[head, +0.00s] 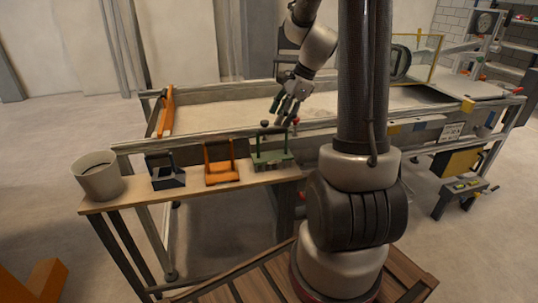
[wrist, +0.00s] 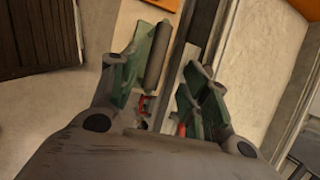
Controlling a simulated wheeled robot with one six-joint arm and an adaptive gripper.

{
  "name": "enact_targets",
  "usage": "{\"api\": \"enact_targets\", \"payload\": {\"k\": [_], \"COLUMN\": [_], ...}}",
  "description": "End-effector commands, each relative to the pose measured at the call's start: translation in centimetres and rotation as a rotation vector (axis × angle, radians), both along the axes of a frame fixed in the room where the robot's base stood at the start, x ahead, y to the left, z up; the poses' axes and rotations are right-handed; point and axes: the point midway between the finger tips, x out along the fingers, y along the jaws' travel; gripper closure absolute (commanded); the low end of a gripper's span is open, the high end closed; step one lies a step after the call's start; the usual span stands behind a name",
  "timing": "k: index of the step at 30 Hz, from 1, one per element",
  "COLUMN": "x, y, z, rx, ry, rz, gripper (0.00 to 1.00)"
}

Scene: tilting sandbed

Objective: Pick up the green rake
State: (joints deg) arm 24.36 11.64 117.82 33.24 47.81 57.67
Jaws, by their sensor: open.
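The green rake (head: 271,157) is at the right end of a narrow wooden shelf in the head view, with a dark knob above its green frame. My gripper (head: 284,113) is above and slightly behind it, pointing down, with its fingers apart and apparently empty. In the wrist view, my gripper (wrist: 154,72) shows two spread fingers with green inner faces. A grey cylinder and a green part show between and beyond them; I cannot tell surely whether these belong to the rake. No contact with the rake is visible.
An orange tool (head: 221,172), a dark blue tool (head: 165,178) and a white bucket (head: 97,182) stand left along the shelf (head: 137,191). The framed sandbed (head: 220,118) lies just behind it. My dark column blocks the view to the right.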

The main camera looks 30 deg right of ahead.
Motion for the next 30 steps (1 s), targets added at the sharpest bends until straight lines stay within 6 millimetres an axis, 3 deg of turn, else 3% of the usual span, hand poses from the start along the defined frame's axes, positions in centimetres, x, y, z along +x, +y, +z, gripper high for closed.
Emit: {"api": "enact_targets", "payload": {"k": [12,21,29,30], "x": [1.0,1.3,1.3,1.3], "y": [1.9,2.1,2.1,2.1], "z": [-5.5,-6.0,-6.0,-6.0], "rx": [-0.002,-0.003,-0.003,-0.003], "ry": [0.002,0.0,0.0,0.0], "rz": [0.006,0.004,0.005,0.005], "gripper": [0.54,0.54,0.99,1.0]}}
